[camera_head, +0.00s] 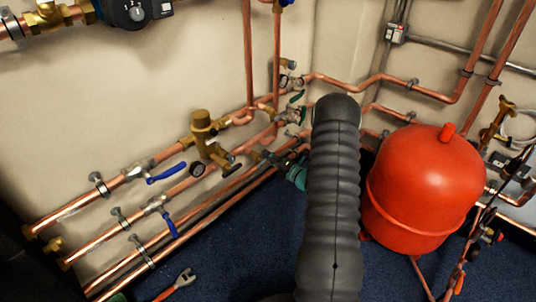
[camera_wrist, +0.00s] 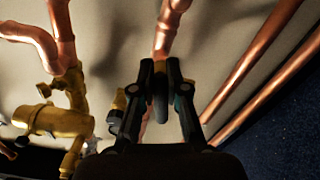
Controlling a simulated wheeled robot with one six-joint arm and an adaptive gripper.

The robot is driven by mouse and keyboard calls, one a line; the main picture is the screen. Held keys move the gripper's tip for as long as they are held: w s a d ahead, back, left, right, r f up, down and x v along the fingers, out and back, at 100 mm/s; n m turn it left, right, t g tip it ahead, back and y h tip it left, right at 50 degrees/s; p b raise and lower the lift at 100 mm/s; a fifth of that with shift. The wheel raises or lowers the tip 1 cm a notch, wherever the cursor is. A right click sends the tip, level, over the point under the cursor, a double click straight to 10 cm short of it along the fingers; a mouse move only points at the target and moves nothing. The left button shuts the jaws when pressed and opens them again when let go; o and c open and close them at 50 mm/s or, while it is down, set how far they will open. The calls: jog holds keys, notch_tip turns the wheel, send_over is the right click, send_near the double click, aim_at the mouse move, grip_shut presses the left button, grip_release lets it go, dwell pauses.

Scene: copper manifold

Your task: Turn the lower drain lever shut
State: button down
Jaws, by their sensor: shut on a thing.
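In the wrist view my gripper (camera_wrist: 160,72) is shut on a narrow dark piece (camera_wrist: 160,98), which I take to be the lower drain lever. It is seen almost edge-on between the two black fingers, in front of a copper pipe end (camera_wrist: 165,42). Its angle and its valve body are hard to make out. In the head view my gripper (camera_head: 268,156) is small and dark, beside the lower copper pipes and left of my grey arm. The lever cannot be told apart there.
A brass valve (camera_wrist: 42,120) stands left of my gripper in the wrist view. In the head view a red tank (camera_head: 425,190) stands close right of my arm. Blue-handled valves (camera_head: 167,173) sit on the left pipes. Red-handled pliers (camera_head: 176,285) lie on the blue floor.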

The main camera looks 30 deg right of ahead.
jog(key=shift+d+f+m+p, duration=0.1)
jog(key=shift+f+m+p, duration=0.1)
jog(key=shift+m, duration=0.65)
jog(key=shift+f+m+p, duration=0.15)
jog(key=shift+m+p, duration=0.05)
jog(key=shift+m, duration=0.65)
jog(key=shift+f, duration=0.1)
jog(key=c, duration=1.2)
grip_release()
jog(key=v, duration=1.2)
